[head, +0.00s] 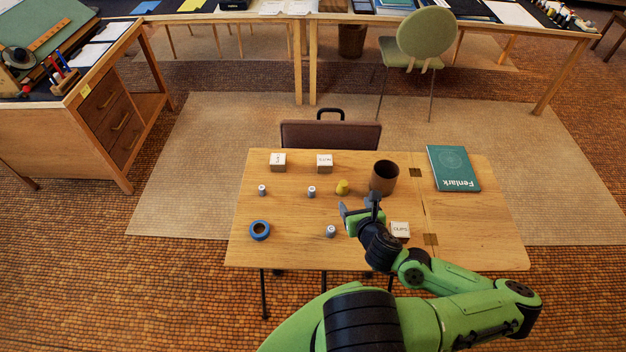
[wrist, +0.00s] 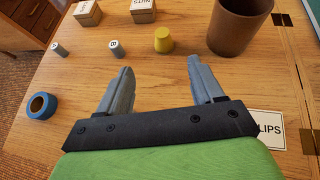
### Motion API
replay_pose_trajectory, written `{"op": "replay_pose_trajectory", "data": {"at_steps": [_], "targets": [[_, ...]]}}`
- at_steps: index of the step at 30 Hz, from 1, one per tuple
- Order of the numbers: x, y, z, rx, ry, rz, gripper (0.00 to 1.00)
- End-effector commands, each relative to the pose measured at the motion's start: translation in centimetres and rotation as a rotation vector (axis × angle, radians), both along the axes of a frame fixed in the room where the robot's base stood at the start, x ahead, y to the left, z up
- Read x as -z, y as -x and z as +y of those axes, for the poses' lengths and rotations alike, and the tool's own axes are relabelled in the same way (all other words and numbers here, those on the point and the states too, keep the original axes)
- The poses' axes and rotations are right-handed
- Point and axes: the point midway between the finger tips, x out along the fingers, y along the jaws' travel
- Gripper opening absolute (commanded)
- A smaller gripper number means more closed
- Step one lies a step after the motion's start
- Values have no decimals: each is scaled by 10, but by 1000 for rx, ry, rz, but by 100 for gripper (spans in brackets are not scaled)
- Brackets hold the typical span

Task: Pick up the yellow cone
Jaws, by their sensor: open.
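A small yellow cone (head: 342,187) stands upright on the wooden table (head: 290,250), just left of a brown cup (head: 384,177). In the wrist view the yellow cone (wrist: 163,40) is beyond the fingertips and between their lines, nearer the right finger. My gripper (head: 358,207) is open and empty, in front of the cone on the robot's side and apart from it. In the wrist view both fingers of my gripper (wrist: 160,70) show well spread, with bare tabletop between them.
Two labelled boxes (head: 278,162) (head: 325,163) stand at the back. Small grey cylinders (head: 262,190) (head: 311,192) (head: 330,231) and a blue tape roll (head: 260,230) lie left. A "CLIPS" box (head: 400,229) is beside my wrist. A green book (head: 453,168) lies right. A chair (head: 331,135) stands behind.

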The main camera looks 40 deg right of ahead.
Motion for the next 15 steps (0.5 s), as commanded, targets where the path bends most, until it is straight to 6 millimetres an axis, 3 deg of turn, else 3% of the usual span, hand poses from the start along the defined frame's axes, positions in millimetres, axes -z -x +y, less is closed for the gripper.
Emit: {"op": "replay_pose_trajectory", "data": {"at_steps": [5, 15], "targets": [[9, 0, -6, 22, -8, 1, 67], [22, -22, -16, 16, -1, -2, 67]]}}
